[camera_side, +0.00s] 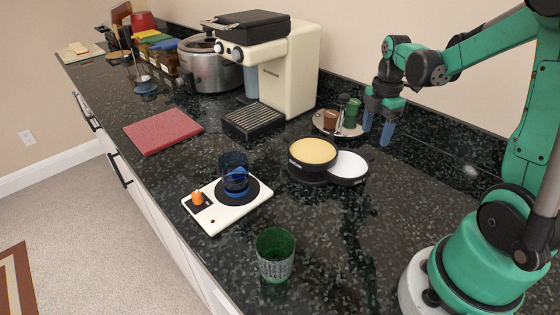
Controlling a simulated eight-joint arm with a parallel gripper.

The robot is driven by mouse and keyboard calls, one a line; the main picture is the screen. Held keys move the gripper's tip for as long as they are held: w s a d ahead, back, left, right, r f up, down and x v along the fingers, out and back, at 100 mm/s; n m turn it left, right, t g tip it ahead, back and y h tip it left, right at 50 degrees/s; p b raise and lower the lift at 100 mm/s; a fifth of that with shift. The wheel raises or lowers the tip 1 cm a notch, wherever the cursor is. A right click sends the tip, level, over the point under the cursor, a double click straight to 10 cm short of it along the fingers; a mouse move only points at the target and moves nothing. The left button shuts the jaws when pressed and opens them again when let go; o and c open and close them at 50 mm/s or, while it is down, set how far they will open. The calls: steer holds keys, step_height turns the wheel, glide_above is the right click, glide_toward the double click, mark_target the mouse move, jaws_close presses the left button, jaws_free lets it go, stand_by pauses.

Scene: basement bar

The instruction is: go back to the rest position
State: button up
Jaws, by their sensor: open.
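My gripper (377,129) is at the right of the view, with its two blue fingers pointing down and spread apart. It is open and empty. It hangs above the back of the dark counter (370,240), close to the right side of a round tray (326,128) with small containers on it. The fingers look apart from the tray, but the exact gap cannot be told from this one view.
A black-rimmed pair of round dishes (313,152) lies left of my gripper. A cream coffee machine (285,85) stands behind. A blue glass (233,172) sits on a white plate with a knob (213,223). A green glass (275,253) stands in front. The right counter is clear.

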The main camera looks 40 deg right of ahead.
steer(key=a+r+m+t, duration=0.3)
steer(key=a+m, duration=0.4)
steer(key=a, duration=0.2)
steer(key=a+r+m+t, duration=0.3)
steer(key=a+m+t, duration=0.1)
steer(key=a+m, duration=0.3)
steer(key=a, duration=0.2)
steer(key=shift+a, duration=0.35)
steer(key=shift+s+r, duration=0.1)
